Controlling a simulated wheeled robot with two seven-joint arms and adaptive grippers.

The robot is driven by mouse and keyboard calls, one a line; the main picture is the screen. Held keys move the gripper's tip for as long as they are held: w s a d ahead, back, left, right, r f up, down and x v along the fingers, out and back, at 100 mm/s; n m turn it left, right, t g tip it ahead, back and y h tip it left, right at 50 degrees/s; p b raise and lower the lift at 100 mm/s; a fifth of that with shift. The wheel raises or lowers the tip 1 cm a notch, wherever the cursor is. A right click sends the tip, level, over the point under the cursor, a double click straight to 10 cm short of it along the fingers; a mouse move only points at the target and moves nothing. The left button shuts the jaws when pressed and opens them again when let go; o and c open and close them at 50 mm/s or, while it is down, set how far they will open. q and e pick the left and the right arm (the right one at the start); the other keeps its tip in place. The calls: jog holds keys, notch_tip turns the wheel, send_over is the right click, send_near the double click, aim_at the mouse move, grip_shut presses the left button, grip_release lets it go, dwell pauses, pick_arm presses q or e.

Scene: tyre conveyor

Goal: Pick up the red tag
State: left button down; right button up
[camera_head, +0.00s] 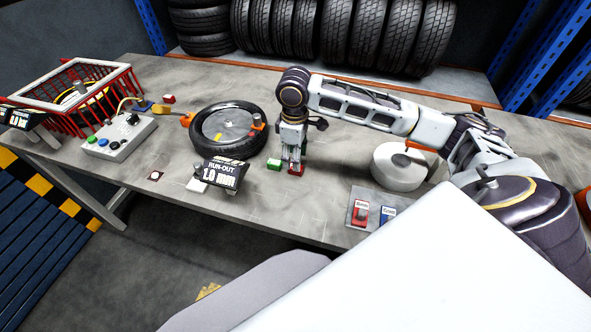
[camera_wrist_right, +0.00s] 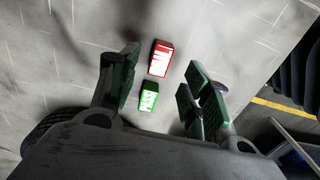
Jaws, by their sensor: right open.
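The red tag (camera_head: 296,171) with white lettering lies on the grey table, and in the right wrist view it (camera_wrist_right: 161,58) lies flat between and beyond the fingertips. A green tag (camera_wrist_right: 147,97) reading "PASS" lies close beside it, and also shows in the head view (camera_head: 273,165). My right gripper (camera_head: 292,158) points down just above the red tag. Its fingers (camera_wrist_right: 164,82) are spread on either side in the wrist view, with nothing between the pads touching them. My left gripper is out of view.
A tyre on a hub (camera_head: 222,133) and a "RUN-OUT 1.0 mm" display (camera_head: 220,174) stand left of my gripper. A button box (camera_head: 120,137) and red basket (camera_head: 128,88) are far left.

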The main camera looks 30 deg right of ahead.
jog(key=shift+f, duration=0.65)
notch_tip(320, 180, down, 3)
jog(key=shift+s+d+r, duration=0.1)
jog(key=shift+f, duration=0.45)
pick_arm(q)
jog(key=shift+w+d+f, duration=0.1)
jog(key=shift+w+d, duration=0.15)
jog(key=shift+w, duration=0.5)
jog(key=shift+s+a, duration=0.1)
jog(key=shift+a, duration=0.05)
pick_arm(e)
jog(key=shift+c, duration=0.5)
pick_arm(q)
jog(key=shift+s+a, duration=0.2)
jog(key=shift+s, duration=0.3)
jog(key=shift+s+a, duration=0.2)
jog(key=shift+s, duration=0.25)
pick_arm(e)
jog(key=c, duration=0.8)
